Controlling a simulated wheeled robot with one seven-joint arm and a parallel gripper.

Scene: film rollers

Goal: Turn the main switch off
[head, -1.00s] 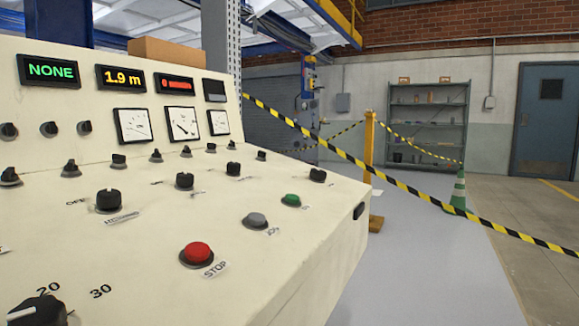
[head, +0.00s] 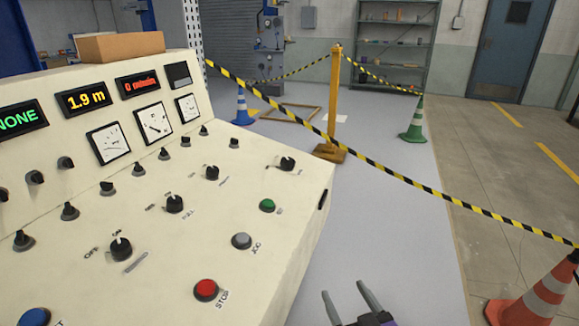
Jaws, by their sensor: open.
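A cream control panel (head: 70,285) fills the left side. A black rotary knob (head: 120,248) near its front left has OFF and ON printed beside it; the label below it is too small to read. Other black knobs with unreadable labels sit further back: one in the middle (head: 174,204), one behind it (head: 212,172) and one at the far right (head: 287,163). I cannot tell which is the main switch. My gripper (head: 345,289) is at the bottom, right of the panel's edge, with its two fingers apart and empty. It appears clear of the panel.
The panel also carries a red STOP button (head: 206,289), a grey JOG button (head: 241,241), a green button (head: 267,205) and a blue button (head: 34,316). Striped tape (head: 400,184) crosses on the right, with an orange cone (head: 533,292). The floor beside the panel is open.

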